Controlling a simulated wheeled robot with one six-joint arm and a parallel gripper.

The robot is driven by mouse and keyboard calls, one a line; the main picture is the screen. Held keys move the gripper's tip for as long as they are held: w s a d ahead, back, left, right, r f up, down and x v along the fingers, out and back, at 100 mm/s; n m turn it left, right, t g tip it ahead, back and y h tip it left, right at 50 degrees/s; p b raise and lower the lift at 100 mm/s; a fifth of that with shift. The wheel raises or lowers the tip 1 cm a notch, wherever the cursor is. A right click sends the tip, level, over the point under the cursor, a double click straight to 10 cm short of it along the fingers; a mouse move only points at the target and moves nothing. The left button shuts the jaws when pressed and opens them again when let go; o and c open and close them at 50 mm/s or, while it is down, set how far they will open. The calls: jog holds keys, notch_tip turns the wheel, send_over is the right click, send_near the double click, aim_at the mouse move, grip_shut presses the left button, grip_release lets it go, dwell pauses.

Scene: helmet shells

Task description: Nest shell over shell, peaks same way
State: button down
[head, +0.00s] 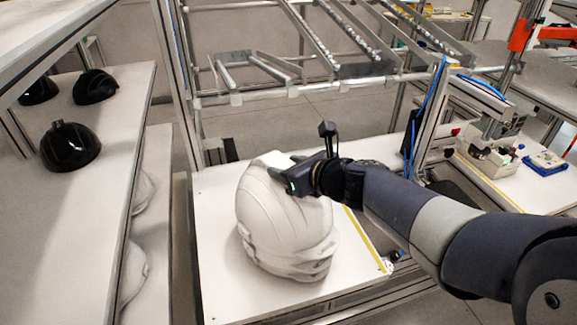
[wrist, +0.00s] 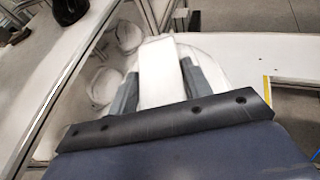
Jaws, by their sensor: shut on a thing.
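White helmet shells (head: 280,225) form a close stack on the white tabletop in the middle of the head view. More than one rim edge shows at its lower right, so shells appear nested, but I cannot tell how many or whether they are fully seated. My gripper (head: 288,182) is at the upper right of the stack and shut on the top shell. In the wrist view a white strip of the held shell (wrist: 160,72) lies between the grey fingers. The peak directions are not clear, and the inner shell is mostly hidden.
Black shells (head: 70,147) stand on the left shelf (head: 112,120). More white shells (head: 133,270) sit on the shelf below; they also show in the wrist view (wrist: 105,86). A metal roller rack (head: 330,70) rises behind the table (head: 222,300). Yellow tape (head: 368,240) marks its right side.

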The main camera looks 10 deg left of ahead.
jog(key=shift+f+b, duration=0.4)
jog(key=shift+f, duration=0.05)
jog(key=c, duration=0.6)
grip_release()
jog(key=shift+d, duration=0.15)
jog(key=p+v, duration=0.1)
jog(key=v, duration=0.9)
jog(key=shift+s+d+r, duration=0.1)
jog(key=shift+s+d, duration=0.1)
jog(key=shift+d, duration=0.05)
jog(key=shift+a, duration=0.1)
